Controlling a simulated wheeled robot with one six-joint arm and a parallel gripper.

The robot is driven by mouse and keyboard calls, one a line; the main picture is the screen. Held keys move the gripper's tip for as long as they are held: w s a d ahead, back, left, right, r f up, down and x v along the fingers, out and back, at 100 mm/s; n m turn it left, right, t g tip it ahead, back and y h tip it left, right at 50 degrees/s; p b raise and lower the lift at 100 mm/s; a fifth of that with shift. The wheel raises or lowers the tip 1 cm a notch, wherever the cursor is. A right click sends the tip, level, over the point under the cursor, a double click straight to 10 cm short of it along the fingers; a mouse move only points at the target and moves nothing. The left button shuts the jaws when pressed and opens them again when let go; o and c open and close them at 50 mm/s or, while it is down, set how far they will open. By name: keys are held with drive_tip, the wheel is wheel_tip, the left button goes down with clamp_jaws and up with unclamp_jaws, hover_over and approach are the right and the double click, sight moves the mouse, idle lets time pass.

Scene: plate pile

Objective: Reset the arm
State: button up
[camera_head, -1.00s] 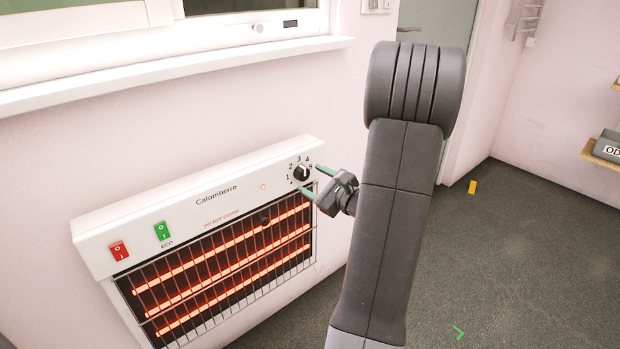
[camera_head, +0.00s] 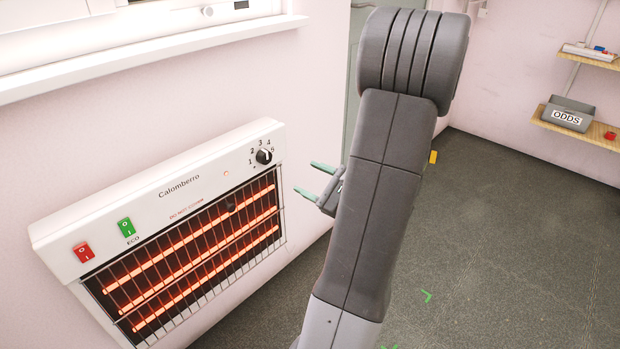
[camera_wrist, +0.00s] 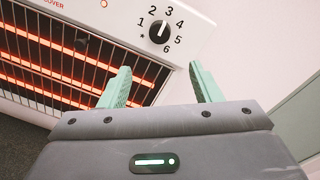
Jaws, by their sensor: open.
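My gripper (camera_head: 312,181) is open and empty, with two green fingers pointing left toward the wall heater (camera_head: 150,193). A gap separates the fingers from the heater's right end in the head view. In the wrist view my gripper (camera_wrist: 160,88) shows its fingers spread apart, with the heater panel (camera_wrist: 203,22) and its numbered knob (camera_wrist: 160,32) beyond them. In the head view the knob (camera_head: 263,156) sits at the heater's upper right. My arm stands raised and bent in front of the camera and hides part of the wall and floor.
The heater bars glow orange behind a wire grille. Red (camera_head: 84,252) and green (camera_head: 127,227) switches are on its left. A window sill (camera_head: 150,55) juts out above. A grey ODDS bin (camera_head: 567,112) stands on a right-hand shelf. The floor (camera_head: 510,240) at right is largely clear.

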sight(268, 159)
drive_tip(key=shift+w, duration=0.1)
drive_tip(key=b+x, duration=0.2)
drive_tip(key=x, duration=1.1)
drive_tip(key=shift+w+a, duration=0.2)
drive_tip(key=shift+a, duration=0.15)
